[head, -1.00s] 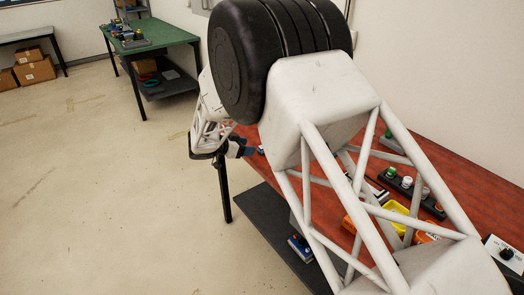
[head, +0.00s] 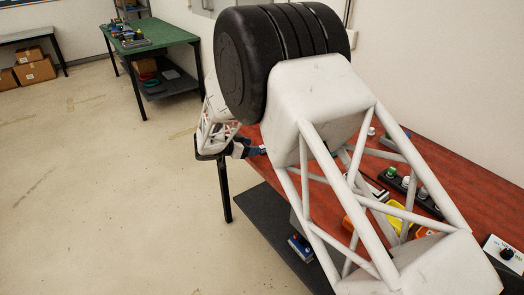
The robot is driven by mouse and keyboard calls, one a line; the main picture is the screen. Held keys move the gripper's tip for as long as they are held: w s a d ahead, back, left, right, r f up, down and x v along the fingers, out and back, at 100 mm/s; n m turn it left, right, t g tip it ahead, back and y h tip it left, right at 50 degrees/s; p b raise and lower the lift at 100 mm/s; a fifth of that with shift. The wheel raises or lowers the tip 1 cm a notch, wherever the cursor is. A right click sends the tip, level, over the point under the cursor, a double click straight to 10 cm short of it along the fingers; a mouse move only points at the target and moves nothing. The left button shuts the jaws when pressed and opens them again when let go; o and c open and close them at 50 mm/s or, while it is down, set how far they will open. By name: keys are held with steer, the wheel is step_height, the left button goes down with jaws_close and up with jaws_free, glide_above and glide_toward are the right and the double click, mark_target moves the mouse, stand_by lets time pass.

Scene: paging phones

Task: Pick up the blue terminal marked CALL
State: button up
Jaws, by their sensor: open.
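My gripper (head: 254,151) is at the left end of the red-topped table, beside its edge and partly hidden behind my arm. Its fingers are dark and small in the head view. A small blue and white item (head: 263,149) shows right at the fingertips; whether it lies between them or just beyond is too small to tell. A blue box with knobs (head: 300,246) lies on the dark lower shelf, well below my gripper. No CALL marking can be read on anything here, so I cannot tell which is the blue terminal.
The red table (head: 420,160) carries a dark strip with pale and green knobs (head: 408,186), a yellow tray (head: 394,216) and a white box with a black knob (head: 505,252). My arm hides much of the tabletop.

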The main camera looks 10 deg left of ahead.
steer(key=shift+x, duration=2.6)
steer(key=c, duration=1)
steer(key=shift+r, duration=0.1)
step_height(320, 180, up, 28)
